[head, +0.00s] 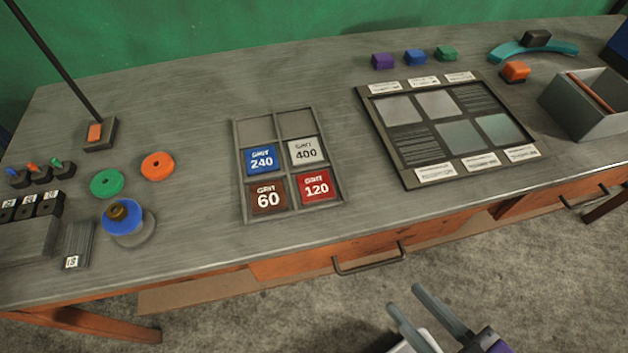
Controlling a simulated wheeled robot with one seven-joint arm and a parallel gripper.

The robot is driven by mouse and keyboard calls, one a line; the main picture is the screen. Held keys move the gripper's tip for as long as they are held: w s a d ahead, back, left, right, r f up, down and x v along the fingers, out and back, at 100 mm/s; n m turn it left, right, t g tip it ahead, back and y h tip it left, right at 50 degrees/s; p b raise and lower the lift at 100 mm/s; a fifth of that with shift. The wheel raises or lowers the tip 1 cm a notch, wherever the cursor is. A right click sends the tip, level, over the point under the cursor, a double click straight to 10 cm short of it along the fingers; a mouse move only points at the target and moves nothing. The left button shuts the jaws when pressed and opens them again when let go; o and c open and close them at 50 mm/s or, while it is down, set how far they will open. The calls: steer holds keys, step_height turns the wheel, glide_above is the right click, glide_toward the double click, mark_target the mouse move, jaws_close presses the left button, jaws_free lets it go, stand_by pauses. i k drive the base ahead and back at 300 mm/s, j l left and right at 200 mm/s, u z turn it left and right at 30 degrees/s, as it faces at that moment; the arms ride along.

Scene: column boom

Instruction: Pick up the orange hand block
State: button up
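The orange hand block (515,72) is a small block on the bench top, at the upper right. It lies just beyond the right corner of the dark framed panel and in front of the teal curved piece. My gripper (414,302) is at the bottom of the view, over the floor in front of the bench. Its two grey fingers are apart with nothing visible between them. It is well short of the orange block, down and to the left of it in the picture.
Purple (383,61), blue (415,58) and green (446,53) blocks stand behind the framed panel (397,164). A grey open box (565,113) is right of the orange block. The teal curved piece (562,47) carries a dark block. A drawer handle (369,265) juts from the bench front.

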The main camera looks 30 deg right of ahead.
mark_target(513, 73)
steer(key=z, duration=1.45)
